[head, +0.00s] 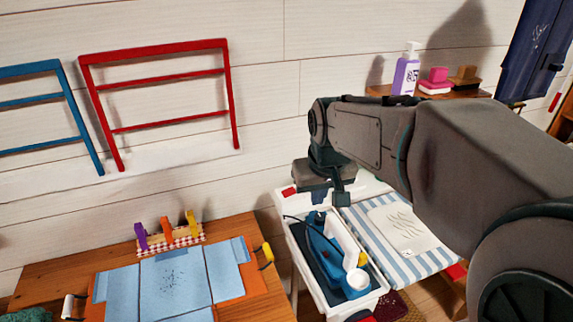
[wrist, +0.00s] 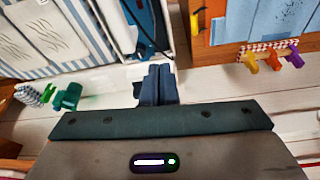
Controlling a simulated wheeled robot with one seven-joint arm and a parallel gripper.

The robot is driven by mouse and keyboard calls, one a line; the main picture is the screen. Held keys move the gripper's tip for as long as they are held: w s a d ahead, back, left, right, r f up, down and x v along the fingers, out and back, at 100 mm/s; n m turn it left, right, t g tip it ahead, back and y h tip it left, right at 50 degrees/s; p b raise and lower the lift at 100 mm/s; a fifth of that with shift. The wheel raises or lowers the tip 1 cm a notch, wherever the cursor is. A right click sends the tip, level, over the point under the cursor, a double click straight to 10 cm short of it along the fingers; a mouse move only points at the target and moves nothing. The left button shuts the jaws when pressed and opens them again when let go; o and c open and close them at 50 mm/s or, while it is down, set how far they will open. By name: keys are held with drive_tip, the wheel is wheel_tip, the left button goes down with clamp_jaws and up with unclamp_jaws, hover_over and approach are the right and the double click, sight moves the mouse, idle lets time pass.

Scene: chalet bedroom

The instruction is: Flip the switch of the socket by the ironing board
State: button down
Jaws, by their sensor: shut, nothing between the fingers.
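The ironing board (head: 395,226), with a blue-and-white striped cover, lies at the lower right in the head view. It also shows at the upper left of the wrist view (wrist: 75,62). My gripper (head: 341,198) points down near the wall, above the back end of the white iron tray (head: 302,252). In the wrist view its dark fingers (wrist: 158,70) are together and empty. I cannot clearly make out the socket or its switch in either view; my gripper and arm cover part of the wall side.
A blue iron (head: 326,250) lies in the white tray. A wooden table (head: 240,300) with blue cloth stands left. A shelf (head: 470,94) holds a purple bottle (head: 405,76) on the wall. Green items (wrist: 68,97) lie left of my fingers in the wrist view.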

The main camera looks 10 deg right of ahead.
drive_tip(key=w, duration=1.2)
drive_tip(key=n, duration=0.1)
approach(293, 187)
drive_tip(key=p+x, duration=0.3)
drive_tip(key=x, duration=0.2)
drive_tip(key=shift+a+f, duration=0.1)
drive_tip(key=shift+f, duration=0.6)
